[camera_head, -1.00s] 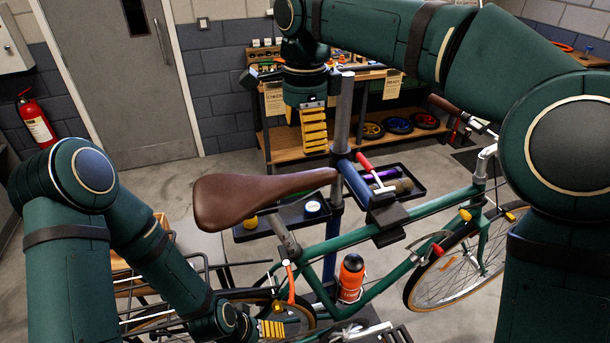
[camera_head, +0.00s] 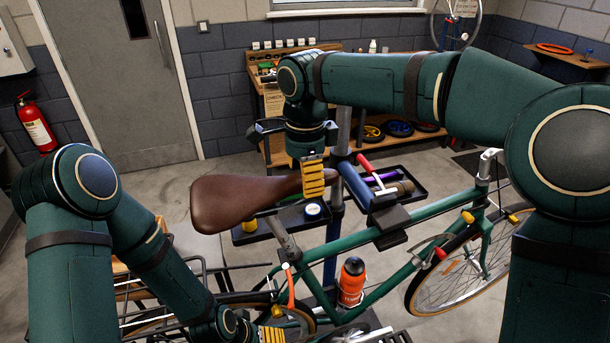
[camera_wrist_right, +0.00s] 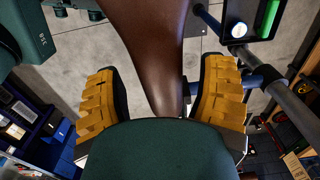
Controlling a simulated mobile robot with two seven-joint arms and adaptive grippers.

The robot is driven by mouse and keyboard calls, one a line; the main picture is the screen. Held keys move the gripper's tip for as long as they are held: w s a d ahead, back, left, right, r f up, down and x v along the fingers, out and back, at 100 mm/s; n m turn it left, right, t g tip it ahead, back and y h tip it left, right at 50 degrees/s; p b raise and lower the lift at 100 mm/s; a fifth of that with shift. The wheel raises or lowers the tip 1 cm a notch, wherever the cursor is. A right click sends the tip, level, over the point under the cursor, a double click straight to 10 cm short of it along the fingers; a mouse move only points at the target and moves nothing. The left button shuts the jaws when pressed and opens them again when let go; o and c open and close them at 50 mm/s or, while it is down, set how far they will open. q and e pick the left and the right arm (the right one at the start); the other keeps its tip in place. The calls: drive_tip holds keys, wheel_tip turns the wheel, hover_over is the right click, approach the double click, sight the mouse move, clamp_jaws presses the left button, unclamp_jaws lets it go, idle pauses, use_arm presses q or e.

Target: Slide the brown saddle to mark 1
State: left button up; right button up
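The brown saddle (camera_head: 235,203) sits on its seatpost (camera_head: 283,235) above the green bike frame, its nose pointing right. My right gripper (camera_head: 313,185) is at the nose from above. In the right wrist view its yellow-padded fingers (camera_wrist_right: 160,95) stand on either side of the saddle's narrow nose (camera_wrist_right: 158,60), with gaps on both sides, so it is open. My left gripper (camera_head: 270,334) is low at the bottom edge, beside the rear wheel and below the saddle; its opening cannot be made out. No mark 1 can be read in these views.
A blue-clamped repair stand (camera_head: 350,180) rises just right of the saddle nose. Tool trays (camera_head: 410,193) hang on it. An orange bottle (camera_head: 351,282) is on the frame. A rear rack (camera_head: 215,272) lies below the saddle. A workbench (camera_head: 270,135) stands behind.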

clamp_jaws()
wheel_tip(320, 180, down, 6)
drive_tip(key=d+b, duration=0.1)
drive_tip(key=b, duration=0.2)
drive_tip(key=shift+w+d, duration=0.3)
drive_tip(key=shift+d, duration=0.1)
drive_tip(key=c, duration=1)
unclamp_jaws()
drive_tip(key=shift+d+f, duration=0.1)
drive_tip(key=shift+f, duration=0.05)
drive_tip(key=o, duration=1.3)
wheel_tip(320, 180, up, 12)
drive_tip(key=shift+r, duration=0.1)
